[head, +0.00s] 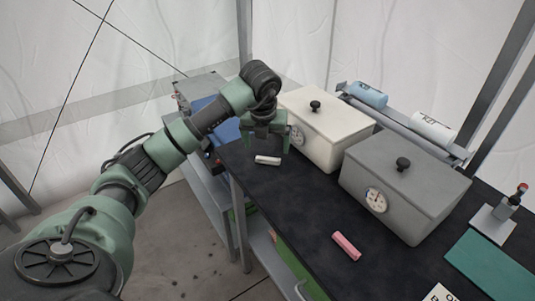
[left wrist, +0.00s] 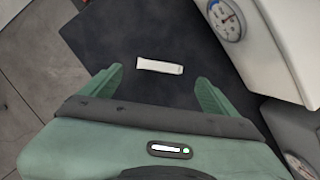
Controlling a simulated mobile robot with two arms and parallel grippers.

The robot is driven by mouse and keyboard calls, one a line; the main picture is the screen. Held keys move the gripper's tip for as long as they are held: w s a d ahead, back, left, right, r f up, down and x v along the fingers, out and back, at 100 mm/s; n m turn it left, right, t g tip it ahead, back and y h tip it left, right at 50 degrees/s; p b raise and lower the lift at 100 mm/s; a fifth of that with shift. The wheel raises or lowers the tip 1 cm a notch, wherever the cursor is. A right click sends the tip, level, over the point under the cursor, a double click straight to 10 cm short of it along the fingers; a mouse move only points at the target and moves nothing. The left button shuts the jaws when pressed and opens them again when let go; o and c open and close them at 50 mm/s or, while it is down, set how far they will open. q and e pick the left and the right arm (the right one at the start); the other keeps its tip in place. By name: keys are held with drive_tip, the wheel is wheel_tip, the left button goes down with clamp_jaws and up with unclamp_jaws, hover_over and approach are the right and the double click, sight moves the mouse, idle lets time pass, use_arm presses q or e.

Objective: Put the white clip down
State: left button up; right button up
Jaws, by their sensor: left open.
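The white clip (head: 268,160) lies on the black table top, near the table's left end and in front of the white box. In the left wrist view the white clip (left wrist: 160,66) lies flat just beyond the fingertips, across the gap between them. My left gripper (head: 266,146) is above and behind the clip, pointing down. In the left wrist view my left gripper (left wrist: 158,80) has its two green fingers spread wide with nothing between them. My right gripper is in neither view.
A white lidded box (head: 325,128) with a dial stands close to the right of my left gripper. A grey lidded box (head: 405,187) stands beside it. A pink clip (head: 346,246) lies nearer the front. The black table top (head: 300,205) is clear between the clips.

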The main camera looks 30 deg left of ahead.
use_arm(q)
drive_tip(key=v, duration=0.6)
idle(0.4)
